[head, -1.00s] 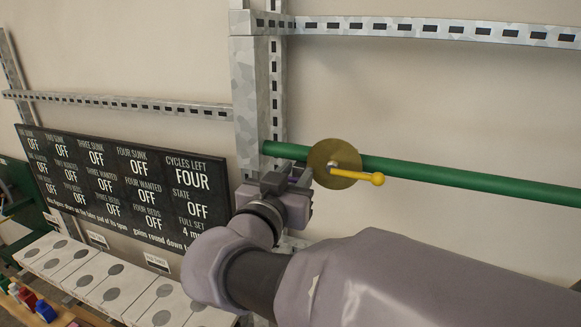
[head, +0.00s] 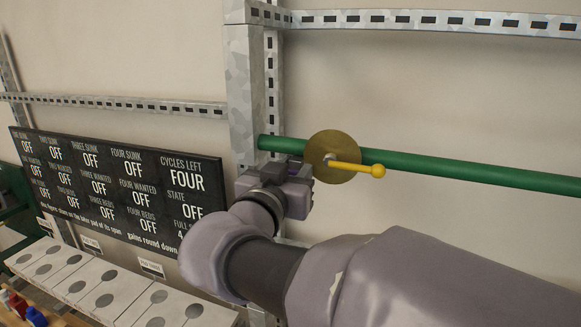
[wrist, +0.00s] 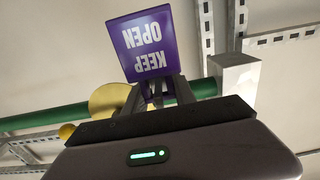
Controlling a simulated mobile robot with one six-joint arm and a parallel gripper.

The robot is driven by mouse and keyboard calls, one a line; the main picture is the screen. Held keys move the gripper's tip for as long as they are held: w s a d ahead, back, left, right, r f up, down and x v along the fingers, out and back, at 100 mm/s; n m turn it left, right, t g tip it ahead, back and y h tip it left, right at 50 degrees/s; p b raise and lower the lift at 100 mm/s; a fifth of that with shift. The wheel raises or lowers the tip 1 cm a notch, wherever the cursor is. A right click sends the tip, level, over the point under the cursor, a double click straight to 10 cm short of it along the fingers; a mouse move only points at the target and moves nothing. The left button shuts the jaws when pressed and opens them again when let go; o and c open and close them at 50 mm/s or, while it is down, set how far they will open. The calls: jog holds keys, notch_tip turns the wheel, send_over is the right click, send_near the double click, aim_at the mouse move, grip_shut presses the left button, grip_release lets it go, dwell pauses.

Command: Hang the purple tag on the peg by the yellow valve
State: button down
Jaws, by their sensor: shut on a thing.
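The purple tag (wrist: 146,44) has white "KEEP OPEN" lettering, upside down in the wrist view. My gripper (wrist: 157,92) is shut on its lower edge as seen there. In the head view my gripper (head: 297,178) is just left of and below the valve's brass disc (head: 332,157), and the tag is mostly hidden. The valve's yellow lever (head: 356,168) points right from the disc on the green pipe. The disc (wrist: 110,99) and part of the lever (wrist: 67,131) show behind my gripper in the wrist view. I cannot make out the peg.
The green pipe (head: 470,178) runs right across the wall from a galvanized upright (head: 243,100). A slotted rail (head: 430,20) crosses above. A black status board (head: 110,190) and white boxes with grey discs (head: 95,285) are at left. The wall right of the valve is clear.

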jog(key=c, duration=1.2)
grip_release()
jog(key=shift+c, duration=0.2)
jog(key=o, duration=0.3)
jog(key=shift+a, duration=0.15)
jog(key=shift+w+a+f, duration=0.1)
jog(key=shift+a, duration=0.05)
jog(key=shift+o, duration=0.2)
jog(key=shift+d, duration=0.2)
jog(key=o, duration=0.3)
jog(key=shift+a+f, duration=0.1)
jog(key=shift+o, duration=1)
jog(key=shift+a, duration=0.25)
jog(key=shift+d, duration=0.1)
